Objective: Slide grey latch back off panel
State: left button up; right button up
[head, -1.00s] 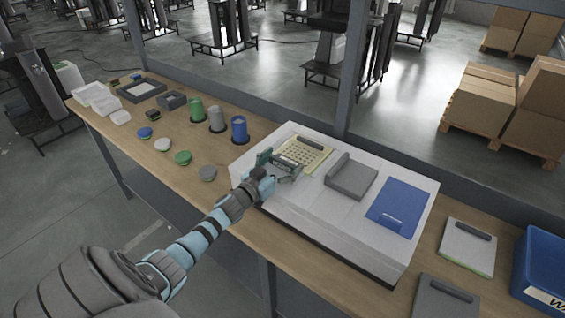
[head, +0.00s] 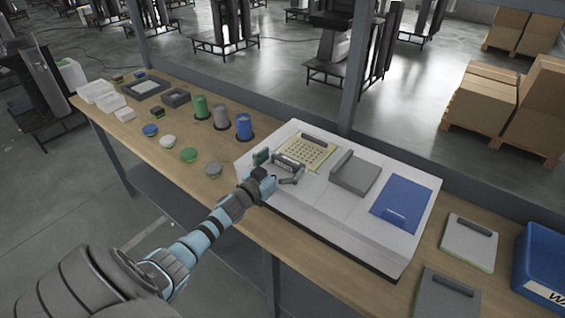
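A white flat unit (head: 330,223) lies on the workbench. It bears a yellow perforated panel (head: 305,153), a grey panel with a raised grey edge (head: 357,176) and a blue panel (head: 403,201). A dark bar (head: 318,140) sits at the yellow panel's far edge. My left gripper (head: 278,166) is over the unit's left part, just left of the yellow panel. Its fingers are spread apart. A small dark grey piece (head: 289,163) shows between them; I cannot tell whether it is the latch or whether the gripper touches it. My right gripper is not in view.
Blue (head: 244,127), grey (head: 221,117) and green (head: 200,106) cylinders stand left of the unit, with several round lids in front. Trays lie at the far left. A clipboard-like panel (head: 468,245) and a blue bin (head: 541,268) are at the right.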

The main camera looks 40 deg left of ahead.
pick_arm(q)
jog(key=shift+s+d, duration=0.1)
jog(key=shift+s, duration=0.25)
jog(key=s, duration=1.1)
jog(key=shift+s, duration=0.2)
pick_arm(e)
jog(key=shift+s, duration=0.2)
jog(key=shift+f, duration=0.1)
